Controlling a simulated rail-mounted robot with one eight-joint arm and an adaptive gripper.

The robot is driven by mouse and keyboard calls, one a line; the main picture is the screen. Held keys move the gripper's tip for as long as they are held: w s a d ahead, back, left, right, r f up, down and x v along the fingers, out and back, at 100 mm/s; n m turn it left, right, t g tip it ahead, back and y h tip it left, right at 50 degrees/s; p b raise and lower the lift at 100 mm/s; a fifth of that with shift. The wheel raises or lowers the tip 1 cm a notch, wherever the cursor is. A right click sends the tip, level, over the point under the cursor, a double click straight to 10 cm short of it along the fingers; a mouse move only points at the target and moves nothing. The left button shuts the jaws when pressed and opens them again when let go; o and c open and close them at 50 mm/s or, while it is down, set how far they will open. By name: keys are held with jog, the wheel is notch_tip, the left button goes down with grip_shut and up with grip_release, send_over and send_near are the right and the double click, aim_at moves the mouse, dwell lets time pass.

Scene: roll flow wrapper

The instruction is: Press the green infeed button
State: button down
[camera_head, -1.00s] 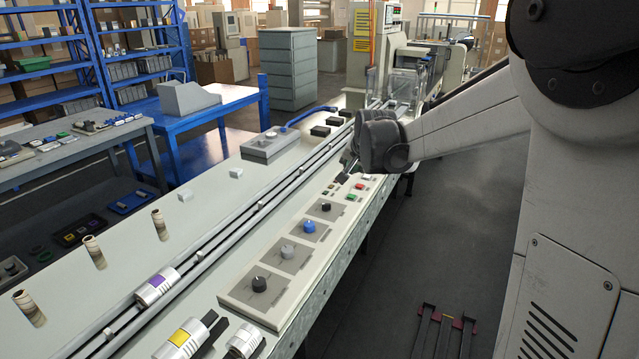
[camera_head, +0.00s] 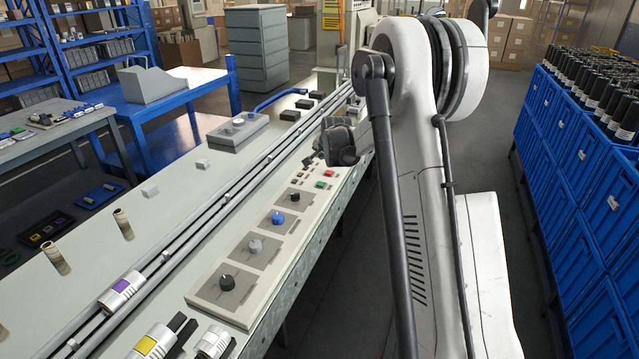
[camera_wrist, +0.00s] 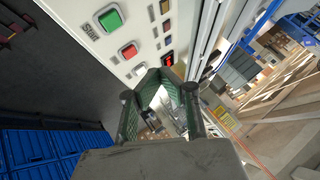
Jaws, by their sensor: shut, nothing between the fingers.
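The control panel (camera_head: 215,292) runs along the conveyor bench. A green button (camera_head: 319,185) sits near its far end, just in front of a red button (camera_head: 329,173). In the wrist view, the large square green button (camera_wrist: 110,19) is at the top, with the red button (camera_wrist: 128,50) below it. My gripper (camera_head: 308,160) is over the panel's far end, beyond the green button. In the wrist view my gripper (camera_wrist: 158,76) is shut and empty, its tips beside a pale button (camera_wrist: 140,71) and clear of the green one; contact cannot be told.
Several knobs, including a blue one (camera_head: 278,218), line the panel nearer the camera. Smaller buttons and a lit red switch (camera_wrist: 168,59) sit beside the large buttons. Blue crates (camera_head: 590,200) stand at the right across a bare floor aisle. A control box (camera_head: 237,130) stands across the rails.

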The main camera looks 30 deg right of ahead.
jog(key=shift+f, duration=0.15)
jog(key=b, duration=0.4)
send_over(321, 184)
notch_tip(321, 184, down, 7)
jog(key=shift+f, duration=0.1)
jog(key=shift+f+b, duration=0.3)
jog(key=shift+f, duration=0.35)
jog(key=shift+f, duration=0.1)
dwell(1.0)
jog(key=shift+f+b, duration=0.35)
jog(key=shift+b, duration=0.15)
